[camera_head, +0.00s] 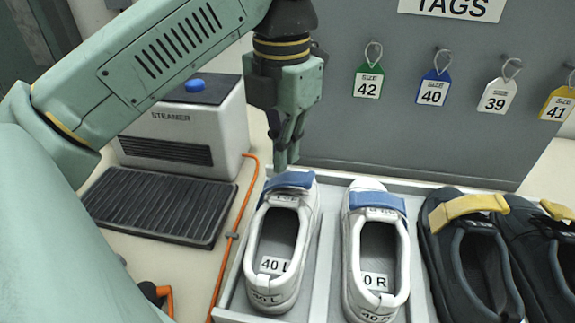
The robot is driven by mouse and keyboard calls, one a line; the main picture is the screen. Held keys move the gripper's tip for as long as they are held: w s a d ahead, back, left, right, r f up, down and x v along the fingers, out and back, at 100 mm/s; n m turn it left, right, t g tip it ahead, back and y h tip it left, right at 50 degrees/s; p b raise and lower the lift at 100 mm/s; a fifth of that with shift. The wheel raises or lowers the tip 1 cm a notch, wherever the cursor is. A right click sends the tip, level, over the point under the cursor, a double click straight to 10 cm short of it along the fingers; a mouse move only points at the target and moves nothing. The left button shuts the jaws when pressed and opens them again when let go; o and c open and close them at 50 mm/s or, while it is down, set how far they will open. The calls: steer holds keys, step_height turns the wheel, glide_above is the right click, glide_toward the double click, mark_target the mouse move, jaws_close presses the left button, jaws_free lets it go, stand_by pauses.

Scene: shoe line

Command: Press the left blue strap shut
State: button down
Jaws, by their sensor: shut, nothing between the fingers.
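A white shoe marked 40 L (306,231) stands in the tray with its toe away from me. Its blue strap (290,181) lies across the top of the shoe near the toe. Whether the strap is pressed flat or slightly lifted I cannot tell. My gripper (286,163) points down with its fingers shut and empty, right at the far edge of this strap. Whether the fingertips touch the strap is unclear. To the right stands a white shoe marked 40 R (349,250) with its own blue strap (377,203) across it.
Dark shoes (445,265) with yellow straps stand at the right of the tray (332,178). Size tags (434,91) hang on the grey panel behind.

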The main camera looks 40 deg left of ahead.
mark_target(283, 178)
steer(key=shift+f, duration=0.15)
steer(key=shift+f+b, duration=1.55)
steer(key=shift+f, duration=0.25)
steer(key=shift+r, duration=0.1)
step_height(283, 178, up, 9)
steer(key=p, duration=0.7)
steer(key=shift+s, duration=0.1)
